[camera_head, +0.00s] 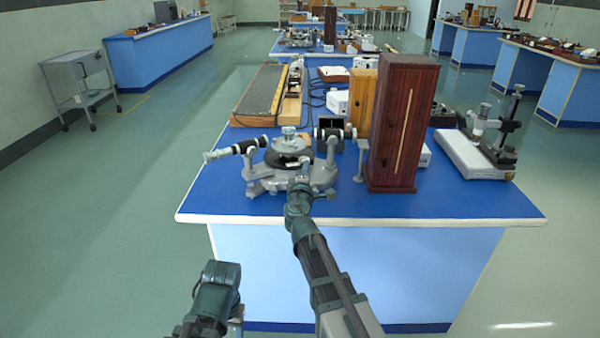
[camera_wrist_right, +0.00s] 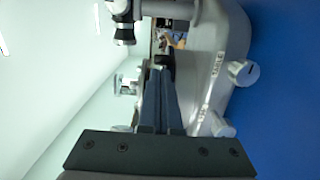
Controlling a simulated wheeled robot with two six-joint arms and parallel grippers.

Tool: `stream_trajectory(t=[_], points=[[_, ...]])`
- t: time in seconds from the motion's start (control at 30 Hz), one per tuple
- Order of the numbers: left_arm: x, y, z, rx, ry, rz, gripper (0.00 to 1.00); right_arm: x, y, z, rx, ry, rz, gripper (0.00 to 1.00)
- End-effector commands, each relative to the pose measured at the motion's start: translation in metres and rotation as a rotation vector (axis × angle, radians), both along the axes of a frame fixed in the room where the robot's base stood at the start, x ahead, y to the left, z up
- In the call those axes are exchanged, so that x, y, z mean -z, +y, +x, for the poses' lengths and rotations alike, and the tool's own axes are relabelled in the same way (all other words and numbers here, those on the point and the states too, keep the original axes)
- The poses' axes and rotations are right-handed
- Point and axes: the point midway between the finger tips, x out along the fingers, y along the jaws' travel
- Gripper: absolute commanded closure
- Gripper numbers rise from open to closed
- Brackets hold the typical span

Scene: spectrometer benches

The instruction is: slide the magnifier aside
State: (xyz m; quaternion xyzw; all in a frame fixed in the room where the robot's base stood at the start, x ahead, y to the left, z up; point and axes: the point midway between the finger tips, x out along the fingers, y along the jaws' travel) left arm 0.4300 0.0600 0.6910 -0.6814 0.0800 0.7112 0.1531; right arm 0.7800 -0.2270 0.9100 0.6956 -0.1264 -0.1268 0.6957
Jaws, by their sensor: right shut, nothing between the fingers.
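The grey spectrometer (camera_head: 268,178) stands on the near edge of the blue bench, with a telescope tube (camera_head: 236,149) pointing left. No magnifier can be picked out for certain; a small dark part (camera_wrist_right: 166,61) at my right fingertips in the right wrist view may be it. My right gripper (camera_head: 303,172) reaches the front of the spectrometer's base. In the right wrist view the right gripper (camera_wrist_right: 161,72) has its fingers together with nothing held, close beside the base; whether they touch it cannot be told. Part of my left arm shows low in the head view, without its fingers.
A tall dark-red wooden box (camera_head: 402,125) stands right of the spectrometer, with a yellow-brown box (camera_head: 361,100) behind it. A microscope on a white base (camera_head: 470,155) is at the right. The bench's front strip (camera_head: 430,205) is clear.

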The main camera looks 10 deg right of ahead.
Motion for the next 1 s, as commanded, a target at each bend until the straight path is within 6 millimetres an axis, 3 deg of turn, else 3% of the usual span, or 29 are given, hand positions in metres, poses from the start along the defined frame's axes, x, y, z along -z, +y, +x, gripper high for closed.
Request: stream_trajectory(t=[0.37,0.63,1.0], points=[[0.0,0.0,0.0,0.0,0.0,0.0,0.41,0.0,-0.002,0.001,0.0,0.0,0.0,1.0],[0.0,0.0,0.0,0.0,0.0,0.0,0.41,0.0,-0.023,0.01,0.005,0.0,0.0,1.0],[-0.001,0.0,0.0,0.0,0.0,0.0,0.41,-0.001,-0.023,0.007,0.01,0.0,-0.003,1.0]])
